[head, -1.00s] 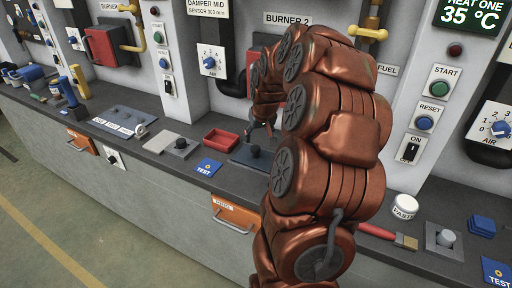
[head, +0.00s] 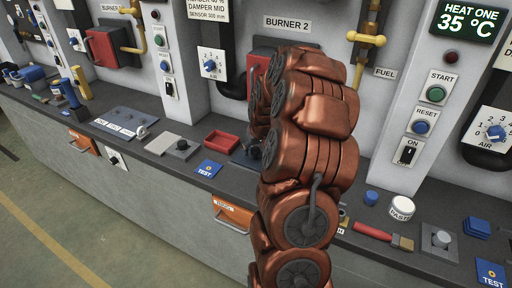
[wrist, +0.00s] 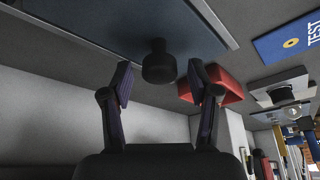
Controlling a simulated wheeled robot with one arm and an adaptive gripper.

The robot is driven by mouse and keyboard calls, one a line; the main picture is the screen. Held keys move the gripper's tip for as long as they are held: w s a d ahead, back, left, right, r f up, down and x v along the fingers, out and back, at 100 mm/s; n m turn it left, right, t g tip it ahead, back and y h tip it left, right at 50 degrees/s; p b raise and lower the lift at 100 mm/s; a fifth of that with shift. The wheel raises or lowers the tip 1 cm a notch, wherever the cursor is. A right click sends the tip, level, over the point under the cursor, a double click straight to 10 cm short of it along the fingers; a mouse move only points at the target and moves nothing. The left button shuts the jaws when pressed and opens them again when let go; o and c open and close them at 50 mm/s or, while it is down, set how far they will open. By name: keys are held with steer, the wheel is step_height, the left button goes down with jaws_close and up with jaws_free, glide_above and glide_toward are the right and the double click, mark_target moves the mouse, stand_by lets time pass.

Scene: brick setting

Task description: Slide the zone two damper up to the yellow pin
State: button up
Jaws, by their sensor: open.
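A dark round knob (wrist: 158,68) stands on a flat blue-grey plate (wrist: 95,25) in the wrist view; I take it for the zone two damper's handle. In the head view the plate (head: 240,160) lies on the counter below the BURNER 2 sign, mostly hidden behind my arm. My gripper (wrist: 160,72) is open. In the wrist view its two fingers are spread to either side of the knob, with nothing gripped. I cannot tell whether the fingertips reach down to the knob's height. No yellow pin shows in either view.
A red tray (head: 221,140) lies just left of the plate, with a blue TEST card (head: 208,168) in front. A grey block with a knob (head: 173,147) stands farther left. To the right are a white PASTE tub (head: 401,208) and a red-handled brush (head: 373,231).

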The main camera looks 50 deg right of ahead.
jaws_close()
stand_by(0.5)
